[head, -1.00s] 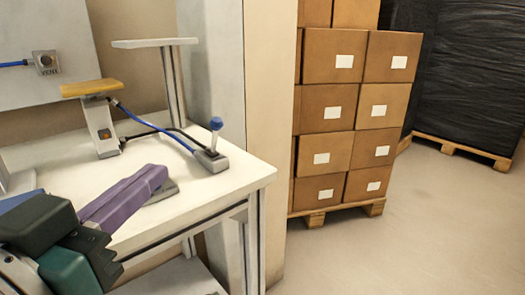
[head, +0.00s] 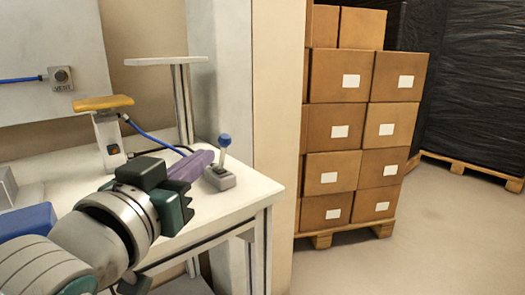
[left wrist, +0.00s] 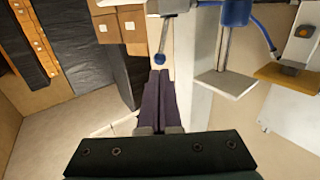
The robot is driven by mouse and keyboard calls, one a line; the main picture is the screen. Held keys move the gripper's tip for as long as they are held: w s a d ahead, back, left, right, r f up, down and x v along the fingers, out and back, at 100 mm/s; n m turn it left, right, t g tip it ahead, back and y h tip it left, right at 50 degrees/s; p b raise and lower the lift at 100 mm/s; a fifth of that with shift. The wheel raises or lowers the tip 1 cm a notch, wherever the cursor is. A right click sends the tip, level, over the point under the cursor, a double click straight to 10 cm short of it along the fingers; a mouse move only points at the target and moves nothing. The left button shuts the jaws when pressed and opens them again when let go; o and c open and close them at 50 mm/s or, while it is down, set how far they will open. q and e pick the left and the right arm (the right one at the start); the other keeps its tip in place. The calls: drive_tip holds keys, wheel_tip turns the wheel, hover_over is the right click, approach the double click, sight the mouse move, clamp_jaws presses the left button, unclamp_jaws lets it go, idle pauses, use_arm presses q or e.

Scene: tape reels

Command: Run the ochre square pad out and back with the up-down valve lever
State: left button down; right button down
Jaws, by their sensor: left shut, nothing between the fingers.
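The ochre square pad (head: 104,103) sits level on top of a pale upright post at the left of the bench; it also shows in the left wrist view (left wrist: 288,76). The valve lever (head: 224,141) has a blue ball knob on a thin rod, standing nearly upright from a small grey base (head: 219,178). My left gripper (head: 207,156) has purple fingers, shut and empty, with the tips just left of the lever. In the left wrist view the blue knob (left wrist: 160,59) lies just beyond the fingertips (left wrist: 160,74); contact cannot be told. My right gripper is not in view.
A blue hose (head: 150,137) runs from the post toward the valve. A small pale raised shelf (head: 163,61) stands behind. A VENT button (head: 61,76) is on the wall panel. Stacked cartons (head: 340,130) stand on a pallet to the right, beyond the bench edge.

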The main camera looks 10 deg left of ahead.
sight(222, 143)
use_arm(q)
drive_tip(key=shift+w+d, duration=0.15)
drive_tip(key=shift+w, duration=2.15)
